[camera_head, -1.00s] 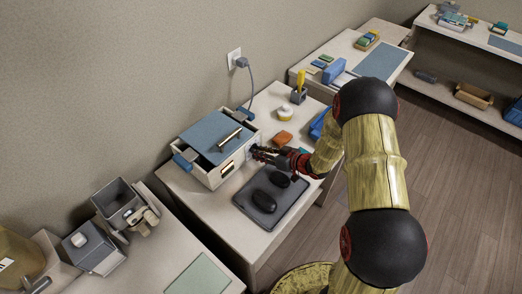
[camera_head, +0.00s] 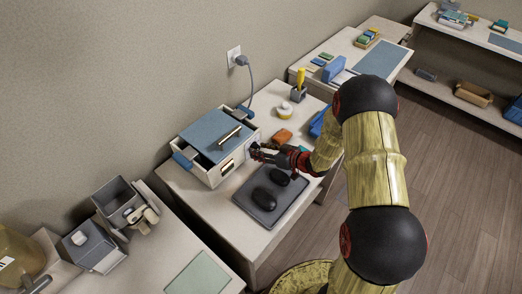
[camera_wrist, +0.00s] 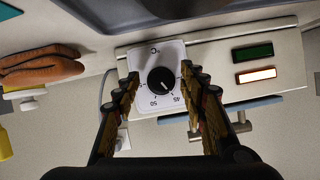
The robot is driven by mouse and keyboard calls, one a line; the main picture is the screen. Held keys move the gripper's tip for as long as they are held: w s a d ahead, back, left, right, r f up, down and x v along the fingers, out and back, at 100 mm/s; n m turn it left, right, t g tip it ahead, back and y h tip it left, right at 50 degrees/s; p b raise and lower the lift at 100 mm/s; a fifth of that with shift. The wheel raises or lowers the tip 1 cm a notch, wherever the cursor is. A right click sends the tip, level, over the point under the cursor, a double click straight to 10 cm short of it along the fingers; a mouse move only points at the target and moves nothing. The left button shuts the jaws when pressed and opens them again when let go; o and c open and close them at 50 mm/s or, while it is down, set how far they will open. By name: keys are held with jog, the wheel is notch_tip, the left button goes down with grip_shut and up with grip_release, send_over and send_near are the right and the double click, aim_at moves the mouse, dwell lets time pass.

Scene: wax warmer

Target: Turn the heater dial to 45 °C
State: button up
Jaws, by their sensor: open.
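The wax warmer (camera_head: 212,172) is a white box with a blue-grey lid on the table. Its black heater dial (camera_wrist: 161,81) sits on a white plate (camera_wrist: 172,52) marked °C, 50 and 45 in the wrist view, where the scale appears upside down. A small white mark on the dial points toward the lower right, roughly between 50 and 45; its exact setting is hard to read. My gripper (camera_wrist: 163,92) is open, with one finger on each side of the dial and gaps visible. In the head view, my gripper (camera_head: 256,151) is at the warmer's front and hides the dial.
Beside the dial are a dark green panel (camera_wrist: 253,52) and a lit panel (camera_wrist: 257,75). A dark tray (camera_head: 251,210) with two black objects lies below my gripper.

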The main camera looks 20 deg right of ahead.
jog(key=v, duration=1.2)
dwell(0.5)
jog(key=w+d+r+m+h+b, duration=0.1)
jog(key=d+r+h+b, duration=0.1)
jog(key=d+r+h, duration=0.4)
jog(key=w+d+r+m+h+b, duration=0.1)
jog(key=r+h+b, duration=0.15)
jog(key=r, duration=0.55)
jog(key=s+a+r+m+g+b, duration=0.1)
jog(key=s+a, duration=0.3)
jog(key=s, duration=0.5)
jog(key=s+a+r+m+g+b, duration=0.1)
jog(key=s+a+r+g, duration=0.1)
jog(key=s+a, duration=0.3)
jog(key=s+a+r+m+g+b, duration=0.1)
jog(key=s+a, duration=0.3)
jog(key=s, duration=0.9)
jog(key=shift+s+a+r+g+y, duration=0.35)
jog(key=shift+r+g, duration=0.15)
jog(key=shift+r, duration=0.2)
